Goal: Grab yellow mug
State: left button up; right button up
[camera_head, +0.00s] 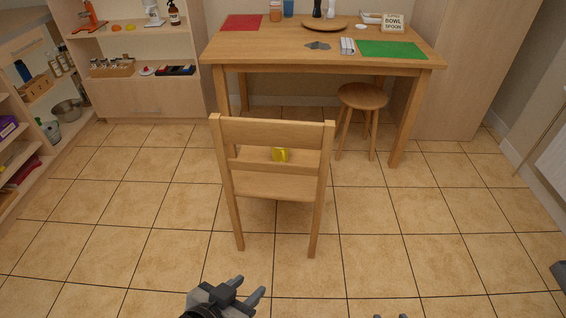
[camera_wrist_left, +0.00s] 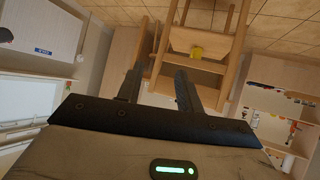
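The backrest faces me, between me and the mug. The mug also shows in the left wrist view (camera_wrist_left: 197,52), small and past the fingers. My left gripper (camera_head: 251,285) is open and empty, well in front of the chair and apart from it. Its two spread fingers show in the left wrist view (camera_wrist_left: 158,72). Only the fingertips of my right gripper (camera_head: 390,316) show at the bottom edge, spaced apart with nothing seen between them.
A wooden table (camera_head: 320,62) with a red mat (camera_head: 242,22), a green mat (camera_head: 391,50) and small items stands behind the chair. A round stool (camera_head: 362,97) is under its right side. Shelves line the left. The tiled floor (camera_head: 120,225) around the chair is clear.

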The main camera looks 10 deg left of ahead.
aim_at(278, 154)
jog(key=z, duration=1.7)
jog(key=k, duration=0.1)
jog(key=u, duration=2.6)
jog(key=k, duration=1)
jog(key=u, duration=1.2)
jog(key=i, duration=2.25)
jog(key=z, duration=0.9)
jog(key=i, duration=1.15)
jog(key=z, duration=1.2)
